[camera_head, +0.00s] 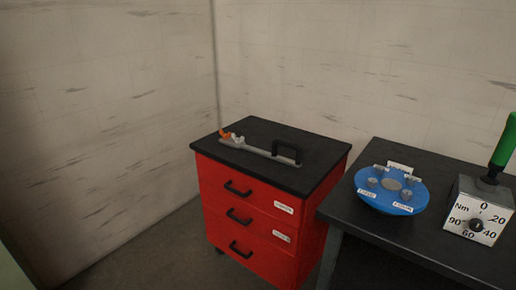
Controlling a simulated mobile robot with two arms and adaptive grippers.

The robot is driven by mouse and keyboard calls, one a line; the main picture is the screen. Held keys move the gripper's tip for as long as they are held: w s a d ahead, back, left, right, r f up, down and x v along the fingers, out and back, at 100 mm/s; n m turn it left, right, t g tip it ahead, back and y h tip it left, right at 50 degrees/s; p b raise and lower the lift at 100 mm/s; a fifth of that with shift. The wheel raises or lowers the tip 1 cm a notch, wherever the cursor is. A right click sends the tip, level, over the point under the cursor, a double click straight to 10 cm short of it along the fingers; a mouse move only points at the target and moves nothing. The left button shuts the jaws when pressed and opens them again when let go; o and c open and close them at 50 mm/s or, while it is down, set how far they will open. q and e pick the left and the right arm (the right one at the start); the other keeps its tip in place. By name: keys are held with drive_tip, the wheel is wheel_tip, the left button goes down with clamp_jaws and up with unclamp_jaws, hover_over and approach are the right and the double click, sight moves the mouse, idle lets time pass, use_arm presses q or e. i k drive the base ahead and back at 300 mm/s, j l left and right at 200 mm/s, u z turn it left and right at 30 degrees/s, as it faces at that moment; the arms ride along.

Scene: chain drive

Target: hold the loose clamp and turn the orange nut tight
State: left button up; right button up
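A long grey bar-shaped tool (258,151) lies on the black top of the red drawer cabinet. A small orange part (228,136) sits at its left end; it is too small to tell whether this is the orange nut. I cannot make out a loose clamp for certain. Neither of my grippers is in view.
The red drawer cabinet (240,226) stands near the wall corner. A dark table (421,240) at the right carries a blue round tray (379,201) with small metal parts and labels, and a torque gauge box (476,216) with a green handle (504,145). Floor shows left of the cabinet.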

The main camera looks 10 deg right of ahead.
sight(225, 137)
drive_tip(key=z, duration=0.4)
drive_tip(key=i+j+z, duration=0.7)
drive_tip(key=j+z, duration=0.2)
